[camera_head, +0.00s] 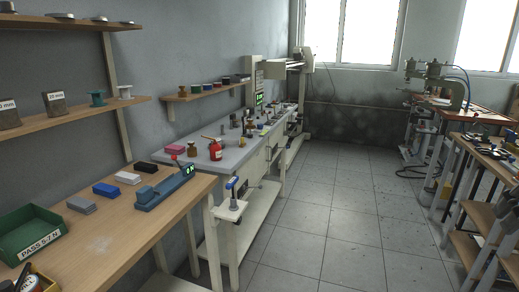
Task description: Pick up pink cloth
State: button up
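A small pink item (175,149), which looks like a folded cloth, lies on the grey workbench (232,154) near its front left corner. My gripper and arm are not in view.
A wooden bench (120,248) in the left foreground holds a green bin (32,233), small blocks and a blue device (165,188). Shelves hang on the left wall. The tiled floor (340,210) is clear in the middle. Benches with machines stand at right.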

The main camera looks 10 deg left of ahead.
aim_at(173, 148)
jog(key=i+z, duration=0.15)
jog(key=i, duration=1.1)
jog(key=i+u, duration=0.35)
jog(key=i+l+u, duration=0.2)
jog(key=u, duration=0.2)
jog(key=i+l+u, duration=0.2)
jog(key=u, duration=0.15)
jog(key=i+l+u, duration=0.15)
jog(key=i+u, duration=0.15)
jog(key=u, duration=0.15)
jog(key=i+l+u, duration=0.2)
jog(key=u, duration=0.2)
jog(key=i+l+u, duration=0.3)
jog(key=u, duration=0.15)
jog(key=i+l+u, duration=0.15)
jog(key=l+u, duration=0.25)
